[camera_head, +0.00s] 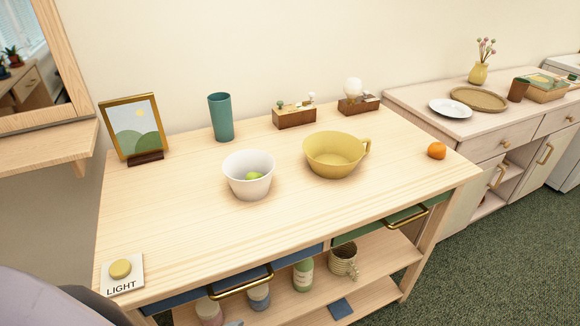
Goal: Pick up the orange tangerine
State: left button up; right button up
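The orange tangerine (437,150) sits on the wooden table (200,225), close to its right end. It is small, round and orange, with clear tabletop around it. It stands apart to the right of a yellow cup-like bowl with a handle. Neither of my grippers shows in the head view. A grey rounded shape at the lower left corner shows no fingers.
The yellow bowl (337,157) and a white bowl (249,186) holding something green stand mid-table. A teal cup (221,117), a picture frame (135,128) and small wooden planters (294,117) line the back. A light switch (121,271) lies front left.

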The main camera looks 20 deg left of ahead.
aim_at(437, 150)
jog(key=i+l+u, duration=0.25)
jog(key=i+l, duration=0.15)
jog(key=l, duration=0.25)
jog(key=i+l+u, duration=0.1)
jog(key=l, duration=0.25)
jog(key=i+l+u, duration=0.25)
jog(key=i+l, duration=0.15)
jog(key=l, duration=0.35)
jog(key=i+l+u, duration=0.15)
jog(key=l, duration=0.25)
jog(key=i+l+u, duration=0.1)
jog(key=l, duration=0.3)
jog(key=i+l+u, duration=0.1)
jog(key=l, duration=0.3)
